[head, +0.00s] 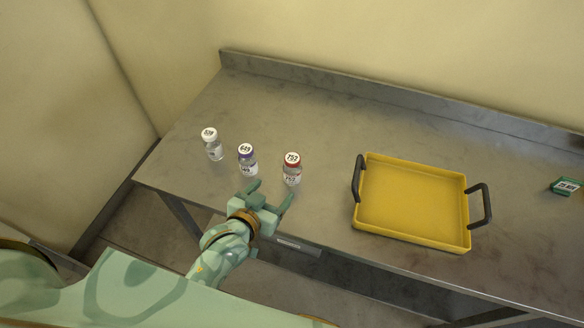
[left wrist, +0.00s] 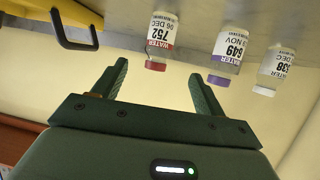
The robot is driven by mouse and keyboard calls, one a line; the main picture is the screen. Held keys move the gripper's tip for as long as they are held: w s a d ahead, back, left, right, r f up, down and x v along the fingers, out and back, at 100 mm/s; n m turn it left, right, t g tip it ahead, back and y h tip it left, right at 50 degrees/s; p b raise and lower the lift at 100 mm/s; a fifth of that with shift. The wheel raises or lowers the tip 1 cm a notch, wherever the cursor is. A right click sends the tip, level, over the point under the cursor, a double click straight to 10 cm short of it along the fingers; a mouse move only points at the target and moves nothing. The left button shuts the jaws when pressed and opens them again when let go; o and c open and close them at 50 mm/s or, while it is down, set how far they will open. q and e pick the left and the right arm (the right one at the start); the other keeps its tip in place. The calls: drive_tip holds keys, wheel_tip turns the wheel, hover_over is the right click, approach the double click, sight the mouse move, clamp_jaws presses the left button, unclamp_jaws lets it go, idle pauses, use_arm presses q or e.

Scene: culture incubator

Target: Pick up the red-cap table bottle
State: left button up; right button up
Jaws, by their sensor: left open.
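The red-cap bottle (head: 292,170) stands upright on the metal table, the rightmost of three bottles. Its cap top reads 752. In the left wrist view the red-cap bottle (left wrist: 162,38) appears upside down, beyond the fingertips and between their lines. My left gripper (head: 270,190) is open and empty at the table's front edge, just in front of the red-cap and purple-cap bottles. Its two fingers also show in the left wrist view (left wrist: 160,78), apart with nothing between them. My right gripper is not in view.
A purple-cap bottle (head: 248,163) and a white-cap bottle (head: 213,147) stand left of the red-cap one. A yellow tray (head: 411,241) with dark handles lies to the right. A green box (head: 565,186) is at the far right. The table's back is clear.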

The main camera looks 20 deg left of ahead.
sight(288, 174)
use_arm(q)
drive_tip(key=b+x, duration=0.2)
drive_tip(key=x, duration=0.7)
drive_tip(key=shift+f, duration=0.2)
drive_tip(key=b+x, duration=0.2)
drive_tip(key=x, duration=0.3)
drive_tip(key=shift+w+d, duration=0.15)
drive_tip(key=shift+w, duration=0.25)
drive_tip(key=shift+r, duration=0.1)
drive_tip(key=shift+c, duration=1.2)
drive_tip(key=c, duration=0.9)
